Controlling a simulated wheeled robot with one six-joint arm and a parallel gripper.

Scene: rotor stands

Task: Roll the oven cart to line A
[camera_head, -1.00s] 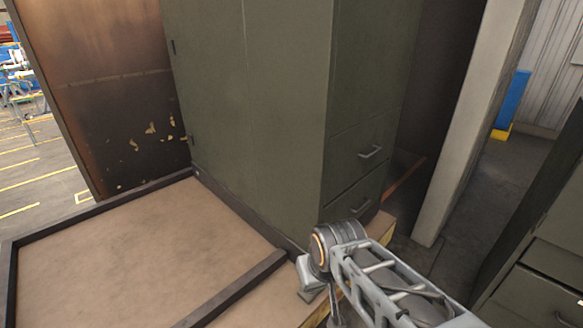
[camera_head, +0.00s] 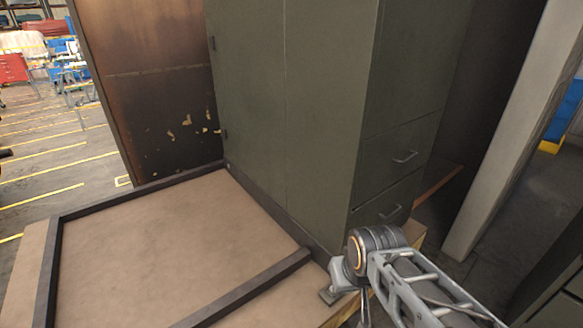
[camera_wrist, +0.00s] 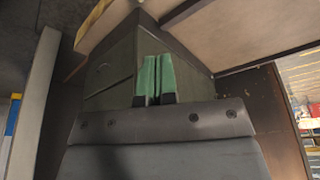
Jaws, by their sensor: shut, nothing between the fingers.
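I cannot make out an oven cart for certain in either view. In the wrist view my gripper (camera_wrist: 155,72) shows as two green fingers side by side, shut with nothing between them. They point toward a dark green cabinet, and I see no contact. In the head view my arm is at the lower right, in front of the cabinet's drawers. The fingers cannot be made out there.
The green cabinet (camera_head: 320,110) stands beside a brown tabletop (camera_head: 170,250) with dark raised edging. A rusty brown panel (camera_head: 150,90) stands behind. A pale post (camera_head: 505,130) is at right. Open floor with yellow lines (camera_head: 50,160) lies at left.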

